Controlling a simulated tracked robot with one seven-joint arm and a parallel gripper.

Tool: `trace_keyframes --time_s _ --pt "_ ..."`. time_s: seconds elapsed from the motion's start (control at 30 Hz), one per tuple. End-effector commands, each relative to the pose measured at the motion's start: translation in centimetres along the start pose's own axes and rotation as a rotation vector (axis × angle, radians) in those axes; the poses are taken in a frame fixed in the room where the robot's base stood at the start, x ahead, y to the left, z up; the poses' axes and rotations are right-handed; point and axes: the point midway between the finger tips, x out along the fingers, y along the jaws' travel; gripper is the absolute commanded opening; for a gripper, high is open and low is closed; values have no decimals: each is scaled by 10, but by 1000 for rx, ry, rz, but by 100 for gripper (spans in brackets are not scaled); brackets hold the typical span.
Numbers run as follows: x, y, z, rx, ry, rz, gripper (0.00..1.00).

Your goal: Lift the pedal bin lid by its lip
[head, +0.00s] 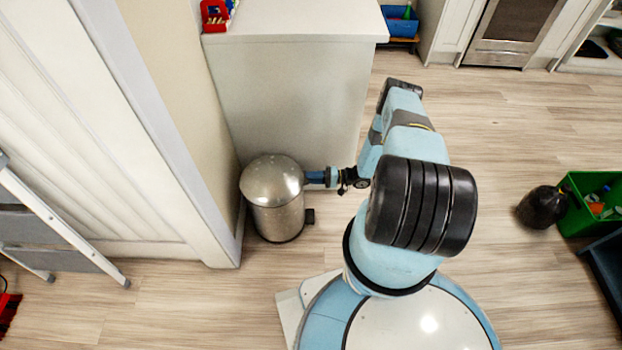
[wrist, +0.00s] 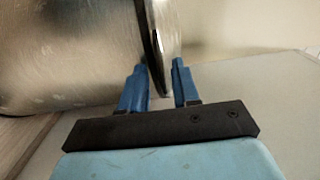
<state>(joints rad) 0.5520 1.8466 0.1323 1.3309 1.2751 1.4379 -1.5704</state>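The pedal bin (head: 278,218) is a brushed-metal cylinder on the floor, with a shut domed lid (head: 272,178) and a dark pedal (head: 310,216) at its lower right. My gripper (head: 308,177) reaches in from the right at lid height, its blue fingers at the lid's right edge. In the wrist view the bin body (wrist: 70,50) fills the left and the narrow lid (wrist: 168,28) shows right of a dark seam. The lip's lower end lies between the two spread fingers of my gripper (wrist: 159,66). A gap shows beside the right finger; contact at the left finger is unclear.
A pale cabinet (head: 285,85) stands behind the bin, and a wall end (head: 205,200) is close on its left. A step ladder (head: 50,225) is far left. A black bag (head: 543,207) and green crate (head: 575,212) are at right.

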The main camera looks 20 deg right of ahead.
Motion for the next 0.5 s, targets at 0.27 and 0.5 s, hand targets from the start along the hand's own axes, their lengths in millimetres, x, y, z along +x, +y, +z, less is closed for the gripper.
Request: trace_keyframes --time_s 0.27,0.5 --pt "0 0 0 0 -1 0 10" --pt "1 0 0 0 -2 1 0"
